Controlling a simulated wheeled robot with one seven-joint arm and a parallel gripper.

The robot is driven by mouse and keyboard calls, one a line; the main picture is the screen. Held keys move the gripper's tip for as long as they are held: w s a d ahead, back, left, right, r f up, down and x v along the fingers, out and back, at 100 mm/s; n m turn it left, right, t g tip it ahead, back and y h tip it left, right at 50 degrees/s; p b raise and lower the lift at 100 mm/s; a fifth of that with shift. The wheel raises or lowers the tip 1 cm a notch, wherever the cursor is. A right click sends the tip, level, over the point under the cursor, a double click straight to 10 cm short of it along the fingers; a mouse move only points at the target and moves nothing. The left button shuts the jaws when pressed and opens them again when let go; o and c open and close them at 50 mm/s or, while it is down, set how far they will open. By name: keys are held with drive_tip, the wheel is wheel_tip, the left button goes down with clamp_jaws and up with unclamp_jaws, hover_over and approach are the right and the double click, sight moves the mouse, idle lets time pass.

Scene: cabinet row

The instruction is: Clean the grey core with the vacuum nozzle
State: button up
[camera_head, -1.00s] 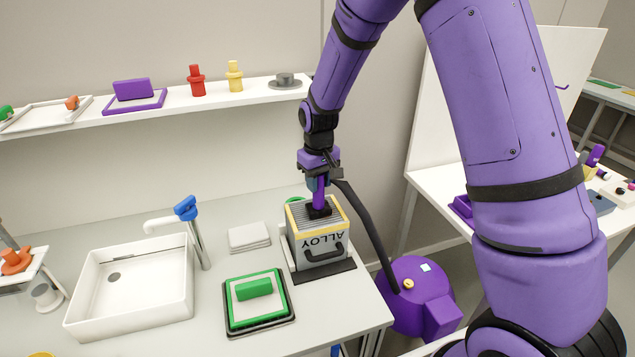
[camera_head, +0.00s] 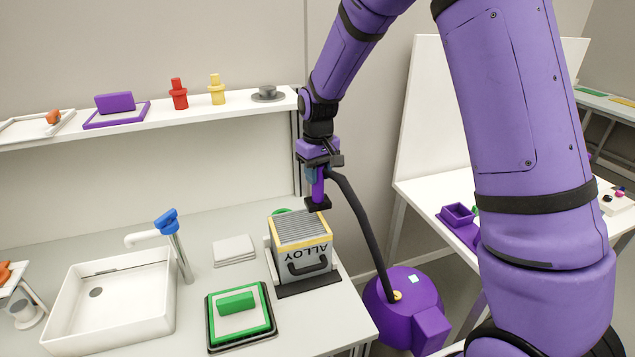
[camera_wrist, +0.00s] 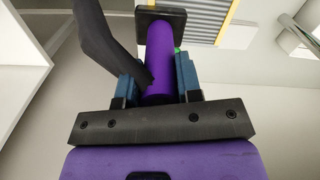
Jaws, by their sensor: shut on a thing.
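The grey core (camera_head: 302,230) is a ridged grey block with a yellow rim, set in the top of a box marked ALLOY (camera_head: 303,262) on the counter. Its ridges also show at the top of the wrist view (camera_wrist: 200,18). My gripper (camera_head: 316,178) is shut on the purple vacuum nozzle (camera_head: 318,190), whose black head (camera_head: 318,203) points down. The head is above the core's back right edge; I cannot tell exactly how high. In the wrist view the purple nozzle tube (camera_wrist: 160,60) lies between the two blue fingers. A black hose runs from it.
The hose (camera_head: 362,225) leads down to a purple vacuum body (camera_head: 405,305) on the floor. A green block on a tray (camera_head: 240,312), a white cloth stack (camera_head: 233,250) and a sink (camera_head: 110,300) stand left of the box. A shelf (camera_head: 205,107) runs behind.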

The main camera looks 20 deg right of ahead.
drive_tip(key=shift+r, duration=1.5)
